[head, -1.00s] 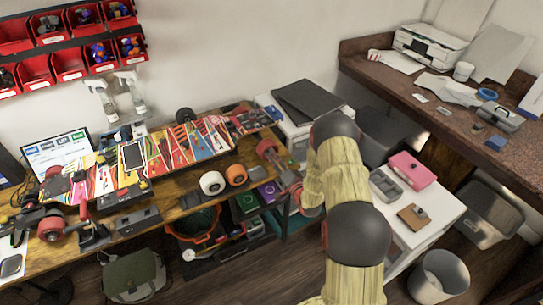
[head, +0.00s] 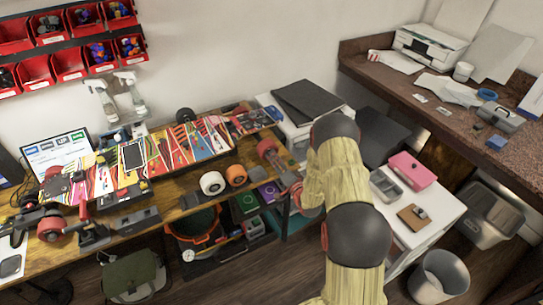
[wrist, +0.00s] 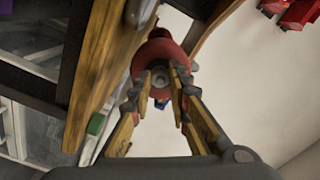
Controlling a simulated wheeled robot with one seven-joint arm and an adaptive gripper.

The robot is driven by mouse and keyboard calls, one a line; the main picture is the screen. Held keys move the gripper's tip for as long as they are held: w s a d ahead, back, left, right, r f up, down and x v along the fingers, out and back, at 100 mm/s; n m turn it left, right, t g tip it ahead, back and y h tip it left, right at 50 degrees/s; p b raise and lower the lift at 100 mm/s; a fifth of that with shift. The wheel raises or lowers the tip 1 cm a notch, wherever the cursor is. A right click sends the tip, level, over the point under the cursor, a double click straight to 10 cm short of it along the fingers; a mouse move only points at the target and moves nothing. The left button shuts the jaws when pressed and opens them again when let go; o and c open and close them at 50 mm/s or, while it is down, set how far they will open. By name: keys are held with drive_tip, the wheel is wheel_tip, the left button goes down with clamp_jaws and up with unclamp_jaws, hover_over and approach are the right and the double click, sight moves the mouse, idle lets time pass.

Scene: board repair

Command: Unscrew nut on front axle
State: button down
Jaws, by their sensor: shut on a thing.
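A red wheel (wrist: 160,52) faces the camera in the wrist view, with a small grey round nut (wrist: 160,79) on the axle end at its centre. My gripper (wrist: 163,85) has its two fingertips closed around the nut, one on each side, in front of the wheel. The fingertips hide part of the nut. In the head view the red wheel (head: 268,150) is at the right end of the workbench, with my gripper (head: 287,177) up against it. The nut is too small to make out there.
A white cabinet (head: 435,233) with a pink box (head: 411,170) stands to the right of my arm. Red bins (head: 70,65) hang at upper left.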

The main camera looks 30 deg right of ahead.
drive_tip(key=n+b, duration=0.3)
drive_tip(key=n, duration=0.1)
drive_tip(key=shift+f, duration=0.15)
drive_tip(key=shift+n+b, duration=0.35)
drive_tip(key=shift+n, duration=0.55)
drive_tip(key=n+b, duration=0.3)
drive_tip(key=shift+n, duration=0.4)
drive_tip(key=shift+n+b, duration=0.6)
drive_tip(key=shift+n, duration=0.3)
